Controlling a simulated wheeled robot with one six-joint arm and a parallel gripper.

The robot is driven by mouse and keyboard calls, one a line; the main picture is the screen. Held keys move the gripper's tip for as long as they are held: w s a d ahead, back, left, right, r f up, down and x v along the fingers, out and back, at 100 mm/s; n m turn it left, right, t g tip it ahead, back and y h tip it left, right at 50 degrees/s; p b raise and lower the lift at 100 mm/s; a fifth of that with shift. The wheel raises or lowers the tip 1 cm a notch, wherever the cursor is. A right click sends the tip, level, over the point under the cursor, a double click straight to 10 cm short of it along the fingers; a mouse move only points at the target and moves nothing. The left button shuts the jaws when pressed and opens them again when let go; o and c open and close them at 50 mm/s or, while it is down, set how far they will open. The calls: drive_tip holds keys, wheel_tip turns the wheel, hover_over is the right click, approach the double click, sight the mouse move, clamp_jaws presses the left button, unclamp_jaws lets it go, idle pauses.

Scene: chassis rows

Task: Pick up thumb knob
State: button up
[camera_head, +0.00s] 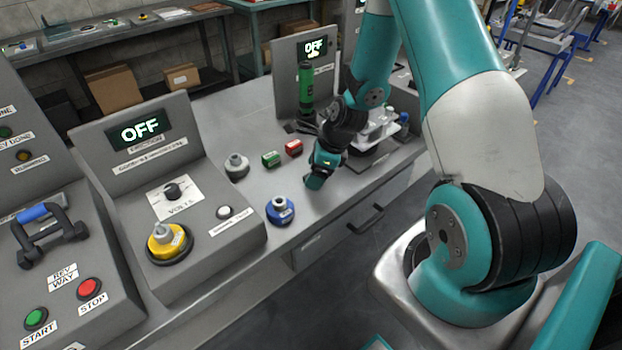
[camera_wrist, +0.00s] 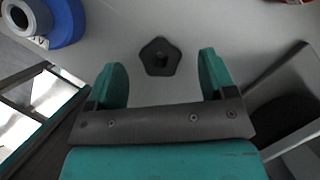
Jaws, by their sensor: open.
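The thumb knob appears to be the small black, roughly five-sided piece (camera_wrist: 160,57) lying on the grey bench top in the wrist view. It has a raised middle. My gripper (camera_wrist: 163,77) is open, with its two teal fingers apart. The knob shows between and just beyond the fingertips, apart from both. In the head view my gripper (camera_head: 316,176) points down over the bench near its front edge. The knob is not visible there, and my gripper and wrist may hide it.
A blue round plug (camera_head: 280,210) stands left of my gripper. A grey one (camera_head: 237,166), a green block (camera_head: 271,159) and a red block (camera_head: 293,148) lie behind. A green cylinder (camera_head: 305,88) stands near the back panel. A white fixture (camera_head: 378,130) is close on the right.

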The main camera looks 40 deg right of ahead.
drive_tip(key=shift+x, duration=0.95)
drive_tip(key=shift+c, duration=0.4)
drive_tip(key=c, duration=0.8)
